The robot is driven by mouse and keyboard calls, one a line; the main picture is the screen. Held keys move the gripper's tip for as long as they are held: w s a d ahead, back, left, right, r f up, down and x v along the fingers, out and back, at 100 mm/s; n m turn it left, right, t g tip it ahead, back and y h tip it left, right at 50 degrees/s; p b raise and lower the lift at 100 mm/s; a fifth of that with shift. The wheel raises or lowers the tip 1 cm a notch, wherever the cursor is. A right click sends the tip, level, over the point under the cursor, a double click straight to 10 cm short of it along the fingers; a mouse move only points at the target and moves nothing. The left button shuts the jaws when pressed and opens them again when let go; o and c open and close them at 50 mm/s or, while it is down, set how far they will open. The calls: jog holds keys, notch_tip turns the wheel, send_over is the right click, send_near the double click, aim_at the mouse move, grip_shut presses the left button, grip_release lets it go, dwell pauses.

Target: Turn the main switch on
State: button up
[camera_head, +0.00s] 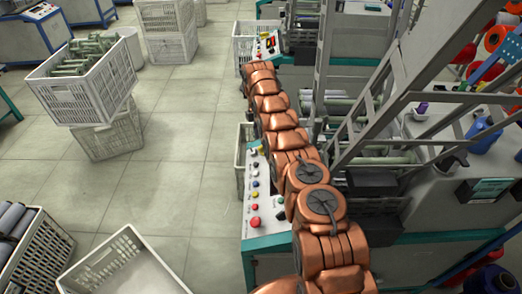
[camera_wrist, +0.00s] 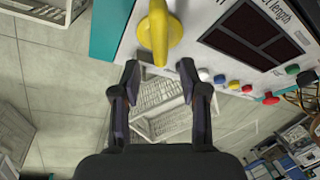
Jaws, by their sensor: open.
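The main switch is a yellow rotary knob (camera_wrist: 159,30) on a light control panel, at the top middle of the wrist view. My gripper (camera_wrist: 158,68) is open, with one dark finger on each side below the knob's lower tip. Nothing is between the fingertips. I cannot tell whether the fingers touch the knob; they appear just short of its tip. In the head view my copper arm runs along the machine's side, and my gripper cannot be made out there.
The panel carries a dark display (camera_wrist: 253,35), small coloured buttons and a red mushroom button (camera_wrist: 270,98). In the head view a near panel (camera_head: 264,225) lies left of my arm. Stacked crates (camera_head: 85,88) and an empty crate (camera_head: 125,268) stand left; tiled floor (camera_head: 175,180) between is clear.

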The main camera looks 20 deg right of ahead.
jog(key=shift+b+x, duration=0.55)
jog(key=shift+x, duration=1.75)
grip_shut()
